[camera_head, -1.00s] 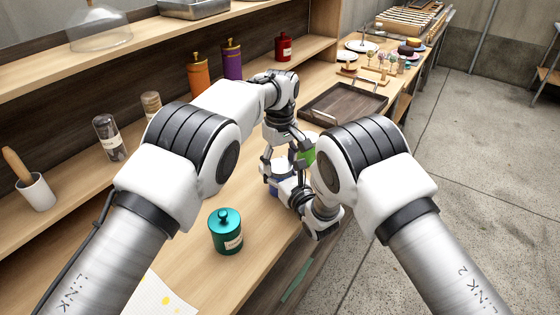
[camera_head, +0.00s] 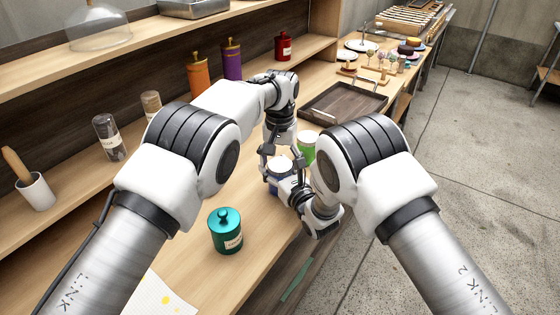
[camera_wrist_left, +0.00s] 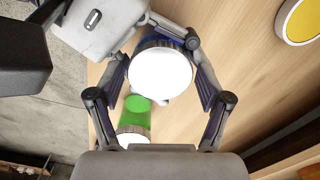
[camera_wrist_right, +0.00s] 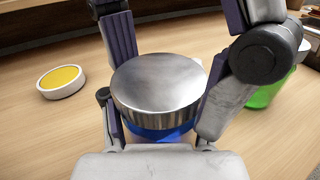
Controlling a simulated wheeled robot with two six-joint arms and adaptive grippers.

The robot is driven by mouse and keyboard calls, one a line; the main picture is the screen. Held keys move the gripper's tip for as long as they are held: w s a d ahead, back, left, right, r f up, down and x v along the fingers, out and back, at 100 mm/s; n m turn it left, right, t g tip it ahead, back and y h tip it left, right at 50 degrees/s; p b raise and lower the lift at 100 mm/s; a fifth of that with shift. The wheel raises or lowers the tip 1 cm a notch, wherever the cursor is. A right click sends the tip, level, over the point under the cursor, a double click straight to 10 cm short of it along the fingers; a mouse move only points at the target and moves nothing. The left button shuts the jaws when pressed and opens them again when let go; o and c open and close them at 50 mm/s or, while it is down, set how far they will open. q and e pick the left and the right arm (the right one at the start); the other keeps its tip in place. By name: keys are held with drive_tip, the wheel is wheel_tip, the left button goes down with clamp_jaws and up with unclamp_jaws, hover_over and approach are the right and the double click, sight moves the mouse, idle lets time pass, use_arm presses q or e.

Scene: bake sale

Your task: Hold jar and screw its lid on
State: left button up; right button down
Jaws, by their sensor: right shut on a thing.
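The blue jar (camera_head: 279,188) stands in front of me with a pale metallic lid (camera_head: 279,163) on its top. The lid (camera_wrist_right: 160,85) covers the mouth above a blue band of jar in the right wrist view; I cannot tell how tightly it is seated. My right gripper (camera_wrist_right: 160,132) is shut on the jar body, low and from the side. My left gripper (camera_head: 277,150) points down from above, open. In the left wrist view its fingers stand on either side of the lid (camera_wrist_left: 160,80), with gaps between.
A green jar with a pale lid (camera_head: 308,150) stands close behind. A teal canister (camera_head: 226,232) is nearer me. A dark tray (camera_head: 343,102) lies farther back. A round white dish with a yellow centre (camera_wrist_right: 62,80) is on the table. The counter edge is to the right.

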use_arm(q)
drive_tip(key=shift+r, duration=0.15)
wheel_tip(320, 180, up, 4)
drive_tip(key=shift+r, duration=0.2)
drive_tip(key=shift+c, duration=0.4)
use_arm(e)
drive_tip(key=shift+f, duration=0.1)
use_arm(q)
wheel_tip(320, 180, up, 4)
drive_tip(key=n, duration=0.5)
drive_tip(key=shift+f+n, duration=0.2)
drive_tip(key=shift+n, duration=0.1)
drive_tip(key=shift+f, duration=0.1)
wheel_tip(320, 180, down, 8)
drive_tip(key=shift+c, duration=0.3)
